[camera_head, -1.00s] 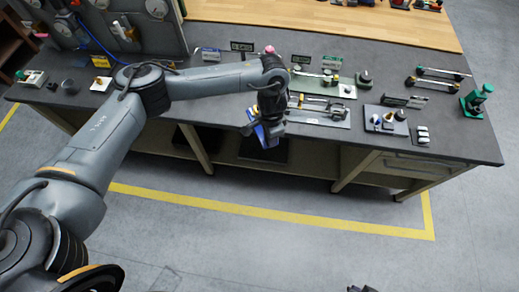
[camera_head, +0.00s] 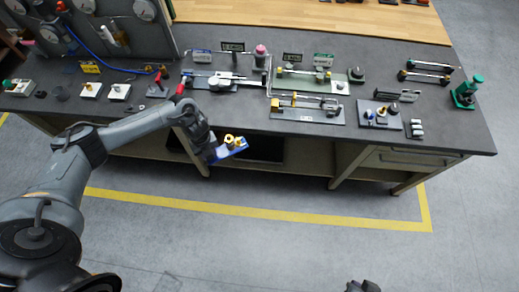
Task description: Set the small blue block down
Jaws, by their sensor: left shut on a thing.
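The small blue block (camera_head: 237,149) is a flat blue piece with brass-coloured round parts on top. It is in my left gripper (camera_head: 214,152), at the front edge of the dark workbench. The gripper is shut on it, and the fingers are partly hidden by the wrist. The block looks slightly tilted and shows against the open space below the bench top. My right gripper (camera_head: 362,287) only just shows at the bottom edge, and its jaws cannot be made out.
The dark bench top (camera_head: 240,115) carries valve fixtures: a brass-fitted plate (camera_head: 308,116), a green plate (camera_head: 338,87) and a grey plate (camera_head: 380,122). A green device (camera_head: 467,92) stands at the right end. A grey panel (camera_head: 110,30) rises at the back left.

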